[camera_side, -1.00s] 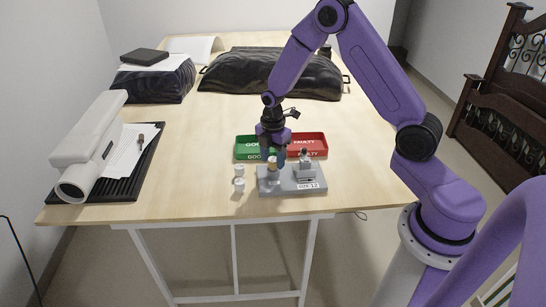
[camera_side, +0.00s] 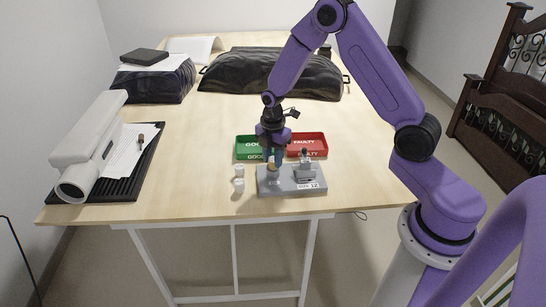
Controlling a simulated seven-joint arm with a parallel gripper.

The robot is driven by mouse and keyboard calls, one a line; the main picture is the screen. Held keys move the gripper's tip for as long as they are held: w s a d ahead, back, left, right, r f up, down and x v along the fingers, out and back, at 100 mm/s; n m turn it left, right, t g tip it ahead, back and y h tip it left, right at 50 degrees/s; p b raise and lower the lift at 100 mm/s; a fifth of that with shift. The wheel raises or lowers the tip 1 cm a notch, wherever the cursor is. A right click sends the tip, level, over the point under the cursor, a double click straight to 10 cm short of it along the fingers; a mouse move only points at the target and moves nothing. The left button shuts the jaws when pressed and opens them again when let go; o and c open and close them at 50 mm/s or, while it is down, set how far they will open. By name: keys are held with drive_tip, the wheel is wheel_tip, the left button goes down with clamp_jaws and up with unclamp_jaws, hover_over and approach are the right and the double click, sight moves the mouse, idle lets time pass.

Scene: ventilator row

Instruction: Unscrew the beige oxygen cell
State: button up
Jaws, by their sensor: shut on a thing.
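The beige oxygen cell (camera_side: 273,164) stands at the left end of a grey fixture block (camera_side: 292,187) with a label reading 12 on its front. My gripper (camera_side: 272,160) points straight down over this end of the block and is shut on the beige cell. The fingers hide part of the cell, so I cannot tell how far it sits in its socket. A metal fitting (camera_side: 304,168) stands on the right part of the block.
Behind the block lie a green GOOD tray (camera_side: 247,142) and a red FAULTY tray (camera_side: 320,142). A white device (camera_side: 88,143) rests on a black mat farther left. Black bags (camera_side: 270,78) lie at the back.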

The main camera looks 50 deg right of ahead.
sight(273, 159)
drive_tip(key=shift+n, duration=1)
drive_tip(key=shift+r, duration=1.8)
